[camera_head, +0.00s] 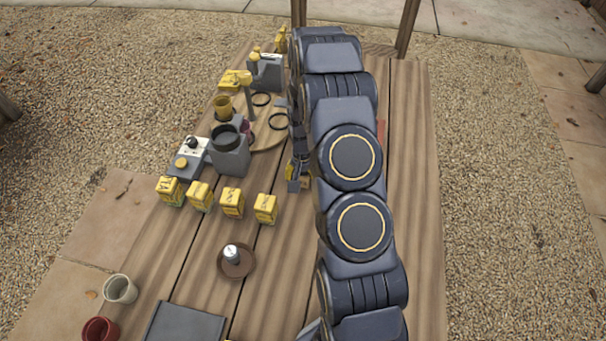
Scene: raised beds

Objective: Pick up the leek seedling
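I cannot make out a leek seedling in this view. My arm runs up the right half of the table and hides a strip of it. A small dark grey and yellow piece (299,176) shows at the arm's left edge, mostly covered. I cannot tell whether it is part of my gripper or a thing on the table. No clear pair of fingertips shows, so whether my gripper is open or holds something cannot be seen.
Several yellow boxes (232,204) stand in a row left of my arm. Behind them are a grey pot-like container (229,154) and a round wooden board (268,137). A brown saucer (236,272), a pale cup (120,290) and a red cup (100,330) are nearer.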

